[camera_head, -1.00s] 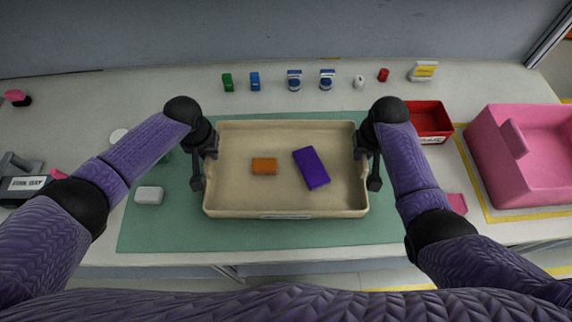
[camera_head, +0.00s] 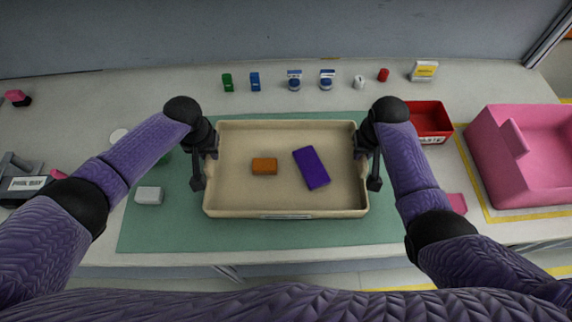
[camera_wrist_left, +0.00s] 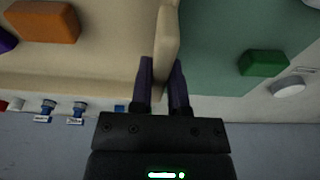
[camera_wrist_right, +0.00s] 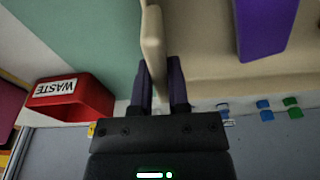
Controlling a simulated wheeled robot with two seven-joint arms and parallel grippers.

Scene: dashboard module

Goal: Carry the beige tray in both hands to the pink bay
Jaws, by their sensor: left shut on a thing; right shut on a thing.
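The beige tray (camera_head: 230,195) is over the green mat in the middle of the table. An orange block (camera_head: 264,166) and a purple block (camera_head: 311,168) lie in it. My left gripper (camera_head: 197,180) is shut on the tray's left wall, which also shows between its fingers in the left wrist view (camera_wrist_left: 168,45). My right gripper (camera_head: 374,178) is shut on the tray's right wall, also seen in the right wrist view (camera_wrist_right: 153,45). The pink bay (camera_head: 490,160) stands at the right. I cannot tell whether the tray touches the mat.
A red waste bin (camera_head: 430,119) stands between the tray and the pink bay. A white block (camera_head: 149,195) lies left of the tray on the green mat (camera_head: 160,235). Several small items, including a green one (camera_head: 228,82), line the back. Yellow tape (camera_head: 475,190) borders the bay.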

